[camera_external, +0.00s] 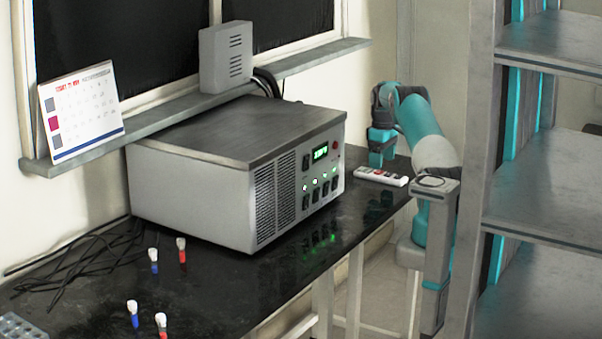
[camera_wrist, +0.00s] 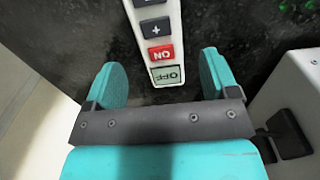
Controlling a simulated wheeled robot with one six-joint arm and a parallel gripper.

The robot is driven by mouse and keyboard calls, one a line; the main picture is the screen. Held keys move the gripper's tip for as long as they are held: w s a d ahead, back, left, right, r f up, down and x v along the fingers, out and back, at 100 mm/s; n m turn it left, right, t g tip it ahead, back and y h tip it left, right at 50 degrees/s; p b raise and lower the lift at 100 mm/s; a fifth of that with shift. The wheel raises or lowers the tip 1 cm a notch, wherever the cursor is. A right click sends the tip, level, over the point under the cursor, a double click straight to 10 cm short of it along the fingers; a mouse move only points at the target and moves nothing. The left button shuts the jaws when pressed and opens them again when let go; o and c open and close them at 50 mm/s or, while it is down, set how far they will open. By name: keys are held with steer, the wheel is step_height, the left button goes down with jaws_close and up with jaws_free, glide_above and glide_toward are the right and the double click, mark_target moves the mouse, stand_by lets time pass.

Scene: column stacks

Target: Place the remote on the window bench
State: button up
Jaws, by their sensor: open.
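The remote (camera_external: 381,176) is white with dark buttons and a red one, and lies flat on the black bench (camera_external: 215,300) at its right end, beside the grey instrument box. My gripper (camera_external: 381,158) is over the bench close to the remote, fingers pointing down. In the wrist view my gripper (camera_wrist: 165,82) is open, with a teal finger on each side of the remote's near end. I see no contact between fingers and remote.
The grey instrument box (camera_external: 190,190) stands left of my gripper. A window sill (camera_external: 165,112) holds a calendar (camera_external: 80,110) and a small grey box (camera_external: 225,55). Shelves (camera_external: 545,190) stand at the right.

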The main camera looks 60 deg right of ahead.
step_height(320, 180, up, 8)
steer(key=shift+f, duration=0.15)
